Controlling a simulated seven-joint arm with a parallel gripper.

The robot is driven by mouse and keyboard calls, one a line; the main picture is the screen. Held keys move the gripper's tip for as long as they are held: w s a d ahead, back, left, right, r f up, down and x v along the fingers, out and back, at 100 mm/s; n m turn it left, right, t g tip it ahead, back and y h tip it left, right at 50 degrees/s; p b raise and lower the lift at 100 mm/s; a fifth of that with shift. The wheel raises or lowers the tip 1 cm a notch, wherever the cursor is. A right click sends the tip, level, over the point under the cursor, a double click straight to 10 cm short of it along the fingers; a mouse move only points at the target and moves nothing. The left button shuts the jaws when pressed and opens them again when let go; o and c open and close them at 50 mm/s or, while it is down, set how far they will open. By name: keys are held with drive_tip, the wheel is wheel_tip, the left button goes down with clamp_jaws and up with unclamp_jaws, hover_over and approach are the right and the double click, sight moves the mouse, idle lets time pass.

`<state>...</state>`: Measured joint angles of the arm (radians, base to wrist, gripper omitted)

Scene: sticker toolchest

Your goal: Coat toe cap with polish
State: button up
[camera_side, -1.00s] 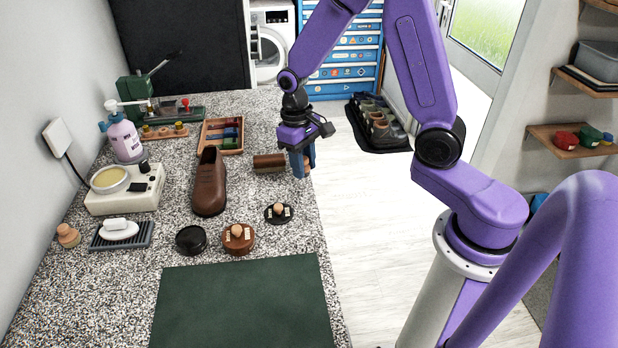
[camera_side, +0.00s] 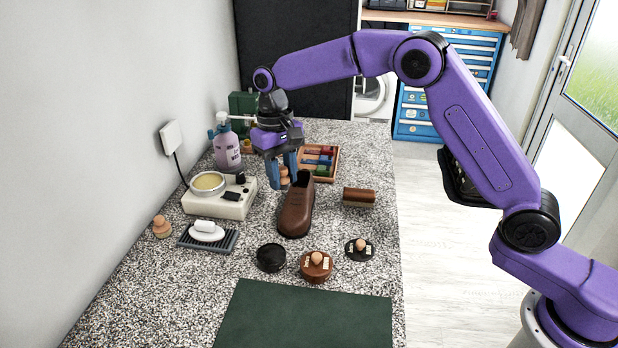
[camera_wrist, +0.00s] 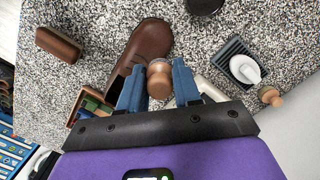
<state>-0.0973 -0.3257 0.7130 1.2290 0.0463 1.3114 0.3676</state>
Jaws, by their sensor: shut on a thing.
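A brown leather shoe (camera_side: 296,207) stands upright on the speckled counter, toe towards the front; it also shows in the wrist view (camera_wrist: 151,40). My gripper (camera_side: 283,180) is shut on a small turned wooden applicator (camera_wrist: 159,78), held between the blue fingers just left of and behind the shoe's opening. The applicator's lower end is partly hidden. A dish of yellowish paste (camera_side: 209,182) sits on a white appliance (camera_side: 234,204) to the left. A brown tin with a wooden knob (camera_side: 316,266) and an open-looking black tin (camera_side: 271,257) stand in front of the shoe.
A brown brush (camera_side: 359,197) and a black knobbed disc (camera_side: 360,248) lie right of the shoe. A tray of coloured pieces (camera_side: 333,163) and a purple bottle (camera_side: 226,150) stand behind. A soap dish (camera_side: 232,240) and wooden knob (camera_side: 162,228) are left. A green mat (camera_side: 305,318) lies clear in front.

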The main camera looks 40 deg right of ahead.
sight(281, 215)
drive_tip(key=shift+w+a+r, duration=0.15)
drive_tip(key=shift+a, duration=0.5)
drive_tip(key=shift+f, duration=3.5)
drive_tip(key=shift+d+f, duration=0.15)
drive_tip(key=shift+f, duration=0.15)
drive_tip(key=shift+c, duration=0.3)
drive_tip(key=shift+s+d, duration=2)
drive_tip(key=shift+s, duration=0.15)
drive_tip(key=shift+w+a, duration=2.15)
drive_tip(key=shift+w+d, duration=0.15)
drive_tip(key=shift+d, duration=0.1)
drive_tip(key=shift+s+d, duration=2.1)
drive_tip(key=shift+s, duration=0.15)
drive_tip(key=shift+w+a, duration=2.15)
drive_tip(key=shift+w+a+r, duration=0.1)
drive_tip(key=shift+w, duration=0.05)
drive_tip(key=shift+r, duration=3.85)
